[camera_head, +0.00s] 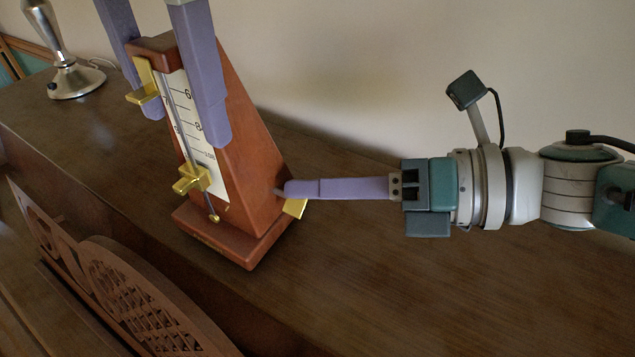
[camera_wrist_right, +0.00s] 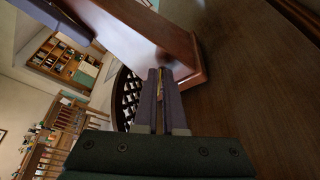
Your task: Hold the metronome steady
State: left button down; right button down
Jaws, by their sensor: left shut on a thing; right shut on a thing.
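The metronome (camera_head: 237,140) is a reddish-brown wooden pyramid with a white scale, a pendulum rod and a gold weight (camera_head: 192,179). Its base rests on the piano's dark top (camera_head: 400,290). My left gripper (camera_head: 185,125) comes from above, its purple fingers closed on either side of the metronome's upper body. My right gripper (camera_head: 284,190) reaches in from the right, low on the metronome's side, shut on a small gold key (camera_head: 296,207) there. The right wrist view shows the key (camera_wrist_right: 160,84) between the fingertips, beside the metronome's wall (camera_wrist_right: 140,35); the fingers partly hide it.
A silver lamp base (camera_head: 76,80) stands at the back left of the piano top. A carved lattice music desk (camera_head: 150,300) runs along the front. A pale wall (camera_head: 400,60) is behind. The piano top right of the metronome is clear except for my arm above it.

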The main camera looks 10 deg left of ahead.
dwell(0.3)
jog(key=c, duration=1.1)
grip_release()
jog(key=shift+o, duration=0.2)
jog(key=shift+d, duration=0.1)
jog(key=v, duration=1.2)
jog(key=shift+o, duration=0.3)
